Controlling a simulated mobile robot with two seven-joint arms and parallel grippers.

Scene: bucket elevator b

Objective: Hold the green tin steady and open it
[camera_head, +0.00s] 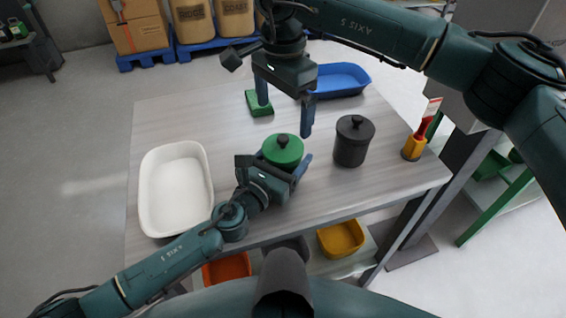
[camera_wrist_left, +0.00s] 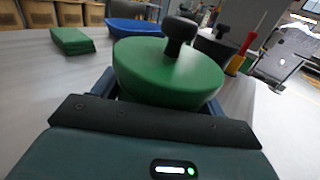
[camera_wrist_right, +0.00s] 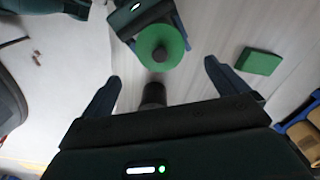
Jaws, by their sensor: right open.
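The green tin (camera_head: 284,148), round with a lid and a dark knob, stands upright near the table's front edge. My left gripper (camera_head: 277,160) comes in low from the front with one finger on each side of the tin and appears shut on it. In the left wrist view the tin (camera_wrist_left: 165,75) fills the space between the fingers, which its lid partly hides. My right gripper (camera_head: 285,117) is open and empty, pointing down above and behind the tin. In the right wrist view the tin (camera_wrist_right: 160,43) lies beyond the open fingers.
A black lidded canister (camera_head: 353,143) stands close right of the tin. A yellow holder with a red-handled tool (camera_head: 412,148) is at the right edge. A green block (camera_head: 254,104) and a blue tray (camera_head: 340,80) lie behind. A white tray (camera_head: 175,190) is left; table between is clear.

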